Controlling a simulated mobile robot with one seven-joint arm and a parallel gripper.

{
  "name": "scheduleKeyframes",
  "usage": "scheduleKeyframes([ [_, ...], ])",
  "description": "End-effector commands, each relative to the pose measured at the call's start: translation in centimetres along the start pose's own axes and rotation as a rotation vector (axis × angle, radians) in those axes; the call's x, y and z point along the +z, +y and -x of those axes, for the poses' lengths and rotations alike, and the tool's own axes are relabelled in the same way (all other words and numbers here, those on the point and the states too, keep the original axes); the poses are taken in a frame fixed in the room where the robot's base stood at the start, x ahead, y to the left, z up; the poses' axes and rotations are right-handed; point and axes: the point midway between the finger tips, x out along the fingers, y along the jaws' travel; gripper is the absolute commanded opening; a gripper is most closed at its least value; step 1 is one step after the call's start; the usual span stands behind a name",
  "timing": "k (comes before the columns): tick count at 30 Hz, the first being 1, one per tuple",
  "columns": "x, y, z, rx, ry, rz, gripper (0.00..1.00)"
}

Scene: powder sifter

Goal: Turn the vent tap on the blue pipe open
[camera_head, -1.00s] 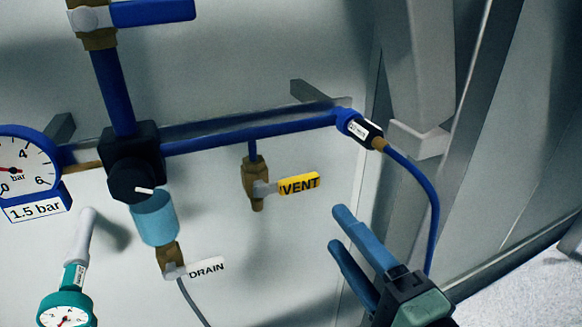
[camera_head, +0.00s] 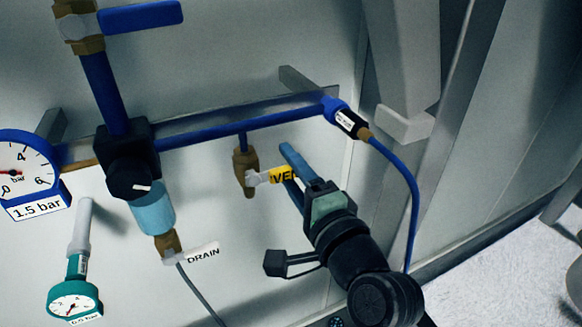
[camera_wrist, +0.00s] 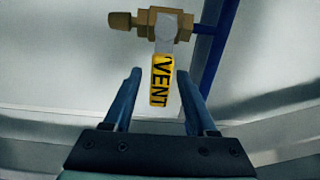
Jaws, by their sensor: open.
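The vent tap (camera_head: 244,172) is a brass valve hanging below the blue pipe (camera_head: 235,128). Its yellow VENT handle (camera_head: 280,175) points right in the head view, crosswise to the valve body, and its outer end is hidden behind my gripper. My gripper (camera_head: 291,168) has blue fingers and is at the handle. In the wrist view the brass tap (camera_wrist: 165,27) is ahead, with the yellow handle (camera_wrist: 162,80) pointing toward me. My gripper (camera_wrist: 160,85) is open there, one finger on each side of the handle, with gaps showing on both sides.
A white DRAIN handle (camera_head: 203,253) is below left, under a clear blue bowl (camera_head: 153,212). A gauge (camera_head: 24,172) reads about 1.5 bar at the left. A blue hose (camera_head: 411,190) curves down to the right of my gripper. A blue-handled valve (camera_head: 140,16) is at the top.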

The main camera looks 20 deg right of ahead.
Motion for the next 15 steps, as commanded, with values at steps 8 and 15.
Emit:
scheduleKeyframes([
  [8,-0.01,0.01,0.04,0.000,0.000,0.000,0.23],
  [15,-0.02,0.02,0.05,0.001,0.000,-0.001,0.00],
])
